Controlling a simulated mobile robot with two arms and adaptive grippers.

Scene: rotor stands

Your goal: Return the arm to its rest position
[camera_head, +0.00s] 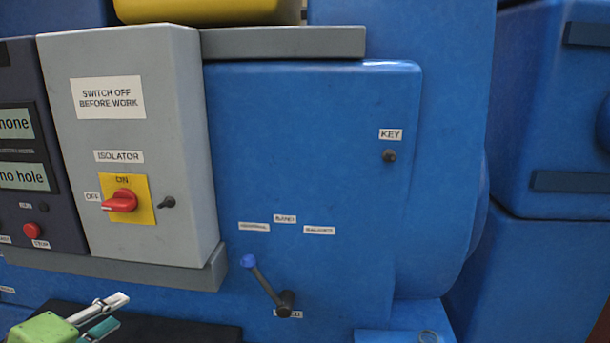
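My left gripper (116,312) is at the bottom left, with a green body and two narrow fingers, one pale and one teal. The fingers are apart with nothing visible between them. It is in front of the machine, below the grey isolator box (178,110), and no contact with anything shows. The rest of the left arm is cut off by the frame. My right gripper is not in view.
The red isolator handle (122,201) points left to OFF. A blue-knobbed lever (264,280) tilts up and left on the blue machine front (320,150). A dark key knob (390,156) is at upper right. A dark display panel (52,215) stands left.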

